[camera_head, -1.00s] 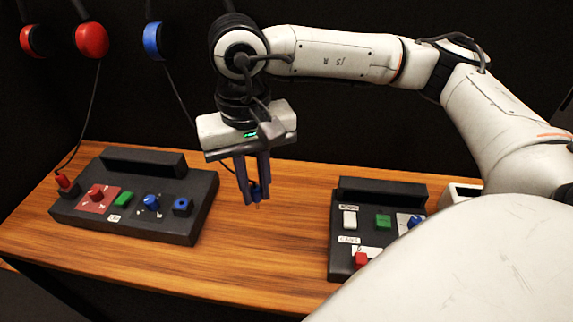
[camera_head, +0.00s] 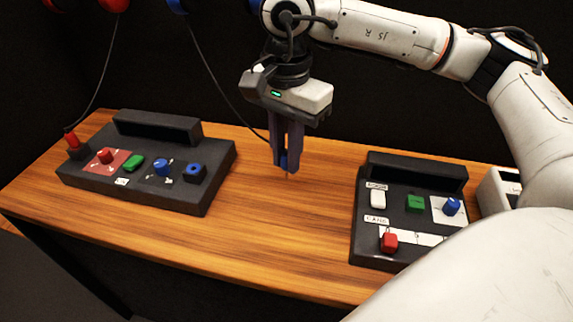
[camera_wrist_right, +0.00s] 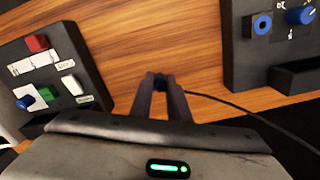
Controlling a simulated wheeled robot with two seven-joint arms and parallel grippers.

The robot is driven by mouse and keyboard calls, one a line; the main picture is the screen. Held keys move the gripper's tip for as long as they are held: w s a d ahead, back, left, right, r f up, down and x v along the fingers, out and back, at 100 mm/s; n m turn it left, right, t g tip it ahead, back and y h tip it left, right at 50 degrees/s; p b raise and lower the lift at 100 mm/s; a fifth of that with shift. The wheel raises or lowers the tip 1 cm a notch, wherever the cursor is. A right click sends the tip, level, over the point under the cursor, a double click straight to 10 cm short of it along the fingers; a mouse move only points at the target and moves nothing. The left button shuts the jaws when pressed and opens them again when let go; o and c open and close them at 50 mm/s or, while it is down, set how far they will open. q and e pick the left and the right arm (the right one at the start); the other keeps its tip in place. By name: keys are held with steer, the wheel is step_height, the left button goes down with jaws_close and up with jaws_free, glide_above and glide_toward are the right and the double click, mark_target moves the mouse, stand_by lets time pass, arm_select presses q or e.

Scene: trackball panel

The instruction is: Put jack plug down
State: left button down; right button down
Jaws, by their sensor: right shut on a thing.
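My right gripper (camera_head: 287,160) points down over the bare wood between the two panels and is shut on the blue jack plug (camera_head: 285,161). The plug's thin metal tip points down, close to the wood; I cannot tell whether it touches. In the right wrist view the blue plug (camera_wrist_right: 160,84) shows between the fingertips, and its dark cable runs off to the right. In the head view the cable (camera_head: 222,92) rises up and left behind the gripper. The blue-ringed jack socket (camera_head: 195,172) on the left panel is empty. My left gripper is not in view.
The left panel (camera_head: 185,196) carries a red plug (camera_head: 72,140) in its socket, a red knob, a green button and a blue knob. The right panel (camera_head: 365,233) has several switches. Wooden tabletop (camera_head: 270,225) between them is clear. A dark wall stands behind.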

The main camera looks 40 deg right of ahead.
steer(key=shift+f, duration=1.35)
steer(key=shift+f+b, duration=0.65)
steer(key=shift+b, duration=0.05)
steer(key=c, duration=1.7)
jaws_free()
